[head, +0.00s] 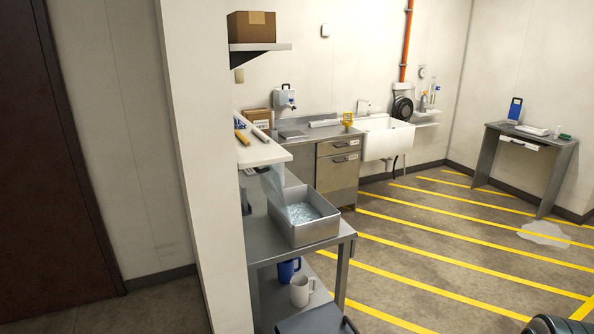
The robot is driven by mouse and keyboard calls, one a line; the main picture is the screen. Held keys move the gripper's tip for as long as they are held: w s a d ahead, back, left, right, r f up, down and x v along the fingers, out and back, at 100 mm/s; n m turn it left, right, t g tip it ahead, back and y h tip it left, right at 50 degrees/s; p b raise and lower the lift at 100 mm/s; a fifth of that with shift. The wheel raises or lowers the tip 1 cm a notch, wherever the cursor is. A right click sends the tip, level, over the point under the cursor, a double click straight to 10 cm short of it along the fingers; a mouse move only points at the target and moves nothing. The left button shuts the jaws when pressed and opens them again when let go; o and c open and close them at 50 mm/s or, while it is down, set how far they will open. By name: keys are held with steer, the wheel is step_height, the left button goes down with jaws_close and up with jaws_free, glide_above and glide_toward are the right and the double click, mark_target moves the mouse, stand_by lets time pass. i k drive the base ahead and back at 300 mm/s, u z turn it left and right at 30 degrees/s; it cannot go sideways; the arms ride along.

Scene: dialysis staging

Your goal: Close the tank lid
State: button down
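The tank (315,232) is a grey metal rectangular basin on a metal table, left of the picture's middle. Its top is open, and a bluish, clear-looking surface shows inside. A see-through panel, which looks like the tank lid (274,190), stands steeply raised at the tank's back left edge, under a white shelf. Its upper end is close to the shelf; I cannot tell if they touch. My gripper is not in view.
The white shelf (262,153) holds rolls and juts out above the lid. The metal table (262,241) has a blue jug (288,269) and white jug (300,291) below. A wall end stands left. Yellow-striped floor is open at right, with a puddle (544,234).

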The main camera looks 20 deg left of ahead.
mark_target(269, 187)
steer(key=u, duration=0.15)
steer(key=i, duration=0.65)
steer(key=u, duration=0.8)
steer(key=i, duration=0.55)
steer(key=u, duration=0.6)
